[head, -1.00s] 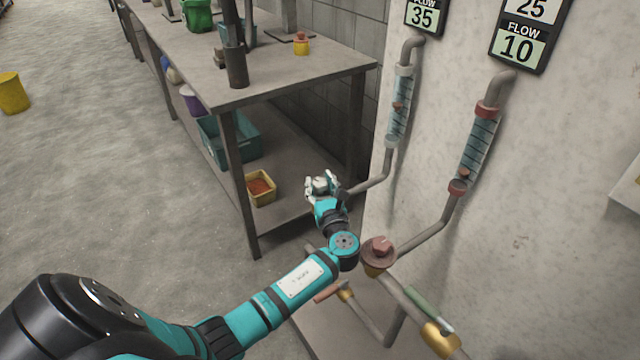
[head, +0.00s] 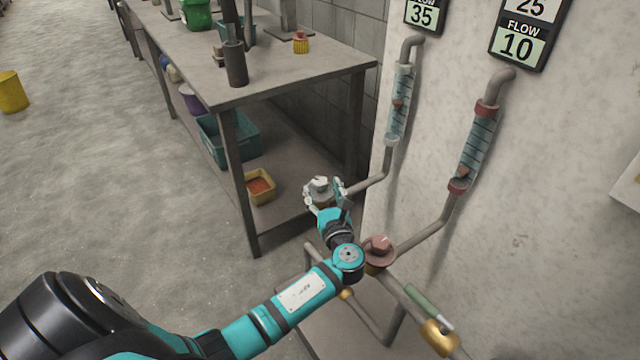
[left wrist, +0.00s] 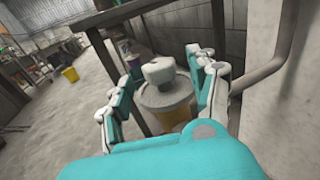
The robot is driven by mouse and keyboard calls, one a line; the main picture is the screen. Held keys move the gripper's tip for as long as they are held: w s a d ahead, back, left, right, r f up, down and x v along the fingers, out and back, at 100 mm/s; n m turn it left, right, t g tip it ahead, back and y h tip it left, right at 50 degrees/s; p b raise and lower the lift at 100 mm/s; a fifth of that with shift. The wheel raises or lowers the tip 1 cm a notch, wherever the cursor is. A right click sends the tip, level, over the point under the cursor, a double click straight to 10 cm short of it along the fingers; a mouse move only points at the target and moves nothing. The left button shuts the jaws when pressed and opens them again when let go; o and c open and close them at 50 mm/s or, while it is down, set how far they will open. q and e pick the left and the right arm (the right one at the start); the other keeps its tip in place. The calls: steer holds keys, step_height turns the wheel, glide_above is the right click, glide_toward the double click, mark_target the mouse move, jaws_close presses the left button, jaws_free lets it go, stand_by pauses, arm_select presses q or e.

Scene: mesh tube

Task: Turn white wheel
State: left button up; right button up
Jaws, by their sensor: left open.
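The white wheel (head: 320,186) sits on the left pipe valve, beside the table's near right leg. My left gripper (head: 324,194) is open at the wheel. In the left wrist view its fingers (left wrist: 150,75) stand on both sides of the knob, with a visible gap on each side. I cannot tell whether a finger touches the disc. My right gripper is not in view.
A red wheel (head: 380,248) on another valve stands close to my left forearm. Pipes and a yellow-fitted valve (head: 440,338) lie below. Flow tubes (head: 472,150) and displays reading 35 and 10 (head: 519,46) are on the wall. A work table (head: 290,85) stands behind left.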

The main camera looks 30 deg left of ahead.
arm_select(q)
steer(key=v, duration=0.8)
steer(key=shift+s+d, duration=0.2)
steer(key=shift+s, duration=0.05)
